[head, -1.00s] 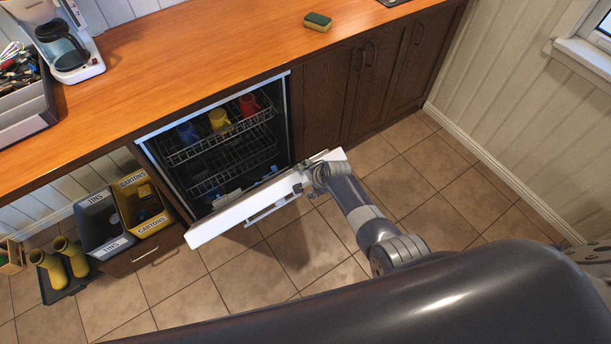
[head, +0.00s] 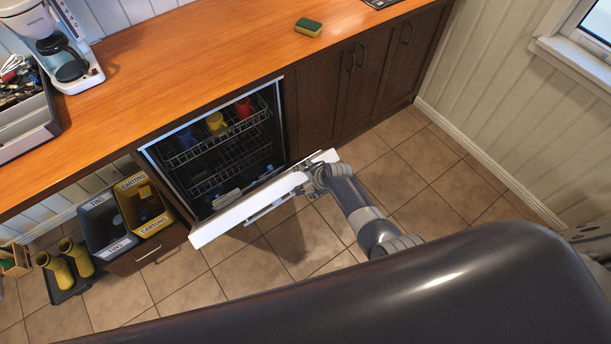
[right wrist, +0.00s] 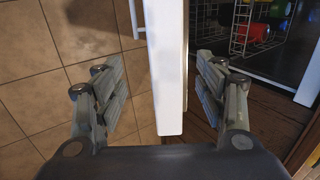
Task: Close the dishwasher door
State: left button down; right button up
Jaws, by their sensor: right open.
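The dishwasher (head: 150,160) stands under the counter with its white door (head: 225,222) lowered partway, tilted outward. A handle bar (head: 270,205) runs along the door's outer face. My right gripper (head: 316,180) is at the door's right end. In the right wrist view the door's white edge (right wrist: 167,80) stands between the two spread fingers of the gripper (right wrist: 160,82). Gaps show on both sides of the edge, so the fingers do not clamp it. My left gripper is not in view.
A rack (head: 225,150) inside the dishwasher holds blue, yellow and red cups (head: 216,123). A pulled-out drawer with tins (head: 105,222) and cartons (head: 145,205) bins stands left of the door. Yellow boots (head: 75,257) sit farther left. Tiled floor (head: 450,180) is clear at right.

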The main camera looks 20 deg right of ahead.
jog(key=shift+p+v, duration=0.6)
jog(key=shift+v, duration=0.4)
